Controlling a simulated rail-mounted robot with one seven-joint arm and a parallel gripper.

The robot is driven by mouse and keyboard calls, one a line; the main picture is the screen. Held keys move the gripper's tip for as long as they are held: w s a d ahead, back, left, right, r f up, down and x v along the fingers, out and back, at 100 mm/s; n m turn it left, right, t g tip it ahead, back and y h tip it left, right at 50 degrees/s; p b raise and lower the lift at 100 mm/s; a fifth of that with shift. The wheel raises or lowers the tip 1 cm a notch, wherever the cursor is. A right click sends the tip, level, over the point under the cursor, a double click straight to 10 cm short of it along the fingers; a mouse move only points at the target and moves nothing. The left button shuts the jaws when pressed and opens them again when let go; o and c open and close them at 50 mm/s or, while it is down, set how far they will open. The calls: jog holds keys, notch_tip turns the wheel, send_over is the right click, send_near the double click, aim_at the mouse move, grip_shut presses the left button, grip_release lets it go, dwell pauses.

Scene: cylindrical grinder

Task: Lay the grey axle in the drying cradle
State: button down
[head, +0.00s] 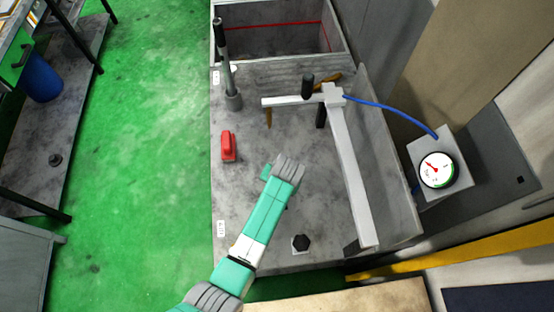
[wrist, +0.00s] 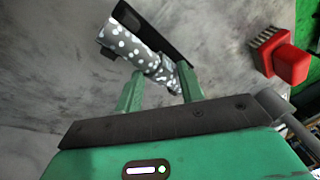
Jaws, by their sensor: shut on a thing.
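The grey axle (wrist: 128,40), covered in white spots, shows in the wrist view. It runs from the upper left down to between the two green fingers of my gripper (wrist: 160,90), which is shut on its lower end. A dark strip (wrist: 165,28) lies along the axle's right side; I cannot tell if it is a shadow or a separate part. In the head view my arm (head: 262,215) reaches over the grey bench and hides the fingers and the axle. I cannot make out the drying cradle for certain in either view.
A red-backed brush (head: 228,146) lies on the bench (head: 240,190); it also shows in the wrist view (wrist: 290,62). An upright lever (head: 226,70), a white L-shaped bar (head: 345,165), a black hexagonal piece (head: 301,242) and a gauge (head: 437,170) stand around. An open tank (head: 285,60) is behind.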

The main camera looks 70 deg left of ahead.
jog(key=shift+w, duration=0.1)
jog(key=c, duration=0.8)
grip_release()
jog(key=shift+d+r, duration=0.1)
jog(key=shift+r, duration=0.05)
jog(key=v, duration=0.7)
jog(key=shift+r, duration=0.3)
jog(key=shift+w, duration=0.1)
